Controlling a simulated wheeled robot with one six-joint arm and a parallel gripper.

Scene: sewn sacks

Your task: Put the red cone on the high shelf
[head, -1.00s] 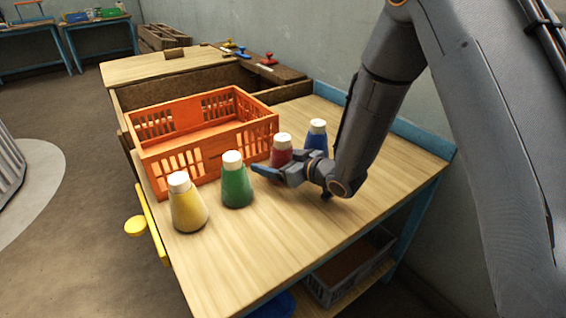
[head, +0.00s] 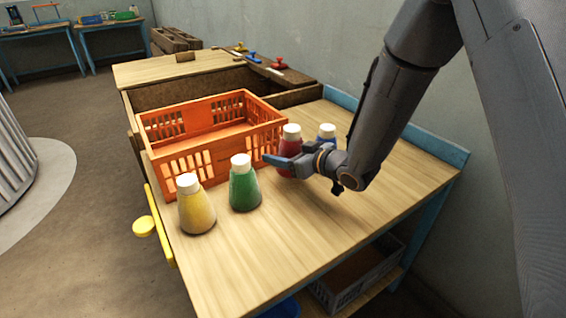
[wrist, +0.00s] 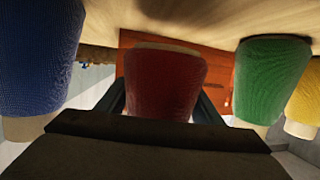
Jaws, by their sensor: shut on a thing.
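The red cone (head: 289,145), with a white cap, is in my gripper (head: 290,158) in the head view, upright and a little above the wooden bench top (head: 300,225). My gripper's fingers close around its sides and hide part of its lower body. In the wrist view the red cone (wrist: 165,85) fills the middle between the dark fingers, and the bench top shows along the top of the picture. No high shelf can be made out in these views.
A blue cone (head: 326,133) stands just right of the red one. Green (head: 243,190) and yellow (head: 196,211) cones stand at the front left. An orange crate (head: 187,170) is close behind them. A grey crate (head: 352,283) sits under the bench. The right front bench top is clear.

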